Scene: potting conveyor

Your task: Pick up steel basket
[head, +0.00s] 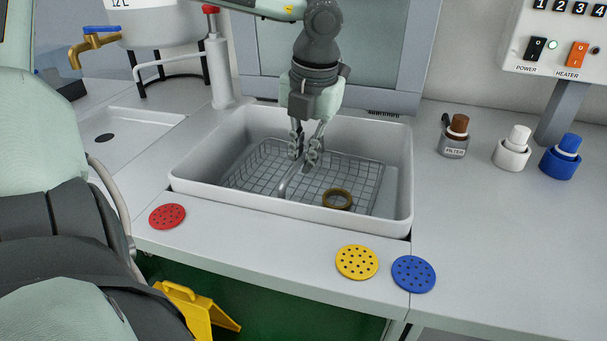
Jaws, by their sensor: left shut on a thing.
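The steel basket (252,167) is a grey wire-mesh basket inside the white sink basin (398,213). Its handle (287,184) shows as a grey bar rising to my fingertips. My left gripper (304,161) points down into the basin, with its fingers shut on the steel basket by the handle. The fingers hide part of the handle and mesh. A brass-coloured ring (337,198) lies at the basket's front right. I cannot tell whether the basket touches the basin floor. My right gripper is out of view.
A red disc (167,216), a yellow disc (357,262) and a blue disc (413,273) lie along the counter's front. A filter bottle (454,140), a white bottle (512,150) and a blue bottle (562,160) stand right. A faucet (220,70) stands behind left.

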